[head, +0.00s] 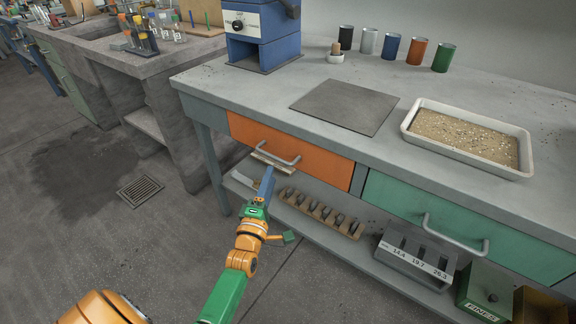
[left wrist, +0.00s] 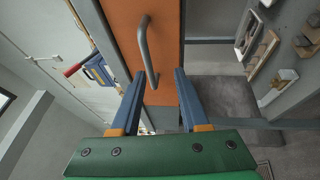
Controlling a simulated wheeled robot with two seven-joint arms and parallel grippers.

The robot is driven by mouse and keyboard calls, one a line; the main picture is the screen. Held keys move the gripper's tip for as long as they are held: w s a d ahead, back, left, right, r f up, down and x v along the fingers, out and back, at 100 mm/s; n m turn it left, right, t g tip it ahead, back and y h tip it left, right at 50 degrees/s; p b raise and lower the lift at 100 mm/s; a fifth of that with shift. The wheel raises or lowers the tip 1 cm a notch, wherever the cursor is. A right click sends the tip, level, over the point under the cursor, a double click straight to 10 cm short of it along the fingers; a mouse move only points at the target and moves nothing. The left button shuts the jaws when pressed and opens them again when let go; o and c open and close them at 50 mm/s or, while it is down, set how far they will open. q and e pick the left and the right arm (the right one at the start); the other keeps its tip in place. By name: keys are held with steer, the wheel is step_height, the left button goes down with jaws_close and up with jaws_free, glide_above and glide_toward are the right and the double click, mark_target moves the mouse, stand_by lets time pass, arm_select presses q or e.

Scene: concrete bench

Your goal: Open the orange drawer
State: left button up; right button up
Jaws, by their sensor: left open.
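The orange drawer (head: 318,162) is under the left part of the bench top, and its front looks flush with the bench, so it looks shut. Its grey bar handle (head: 285,161) runs across the front. My left gripper (head: 268,172) is in front of the drawer at the handle, with blue fingers. In the left wrist view the gripper (left wrist: 155,76) is open, and the handle (left wrist: 147,50) stands ahead with its lower end between the fingertips. I cannot tell whether they touch. The orange front (left wrist: 170,35) also shows there. My right gripper is not in view.
A green drawer (head: 390,200) is to the right. The shelf below holds a wooden rack (head: 318,215), a grey slotted block (head: 415,260) and a green box (head: 485,290). A tray of gravel (head: 465,137) stands on the bench top. The floor before the bench is clear.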

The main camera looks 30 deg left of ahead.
mark_target(272, 157)
arm_select(q)
steer(key=shift+n, duration=0.4)
steer(key=w+a+r, duration=0.1)
steer(key=w, duration=0.1)
steer(key=w+a, duration=0.1)
steer(key=w, duration=0.1)
steer(key=w+r+b, duration=0.1)
steer(key=w, duration=0.1)
steer(key=shift+a+r, duration=0.35)
steer(key=shift+a, duration=0.05)
jaws_close()
stand_by(0.5)
